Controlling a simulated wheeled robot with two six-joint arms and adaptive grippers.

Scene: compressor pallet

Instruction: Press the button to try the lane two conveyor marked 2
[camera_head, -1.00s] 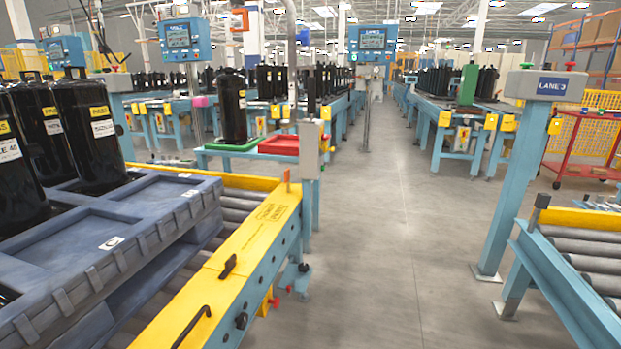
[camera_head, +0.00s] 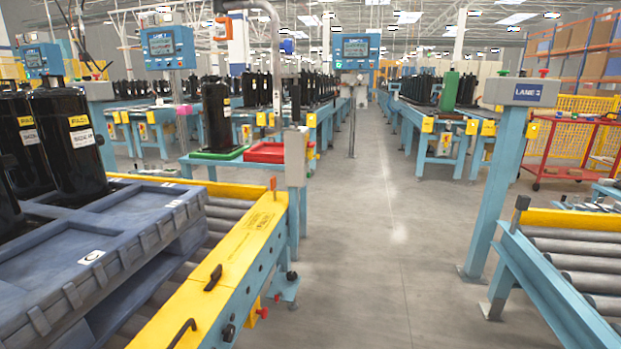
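A grey control box with a blue lane sign (camera_head: 528,93) tops a blue post (camera_head: 494,190) on the right. The sign reads LANE and a digit too small to read surely. A green button (camera_head: 503,72) sits at the left of the box top and a red button (camera_head: 542,72) at the right. A roller conveyor (camera_head: 575,262) with blue sides and a yellow rail stands just in front of this post. Neither of my grippers is in view.
At left, a blue-grey pallet (camera_head: 100,262) with black compressors (camera_head: 68,140) rests on a yellow-railed roller conveyor (camera_head: 232,260). Clear grey floor (camera_head: 390,270) runs between the conveyors. A red cart (camera_head: 570,150) stands behind the post.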

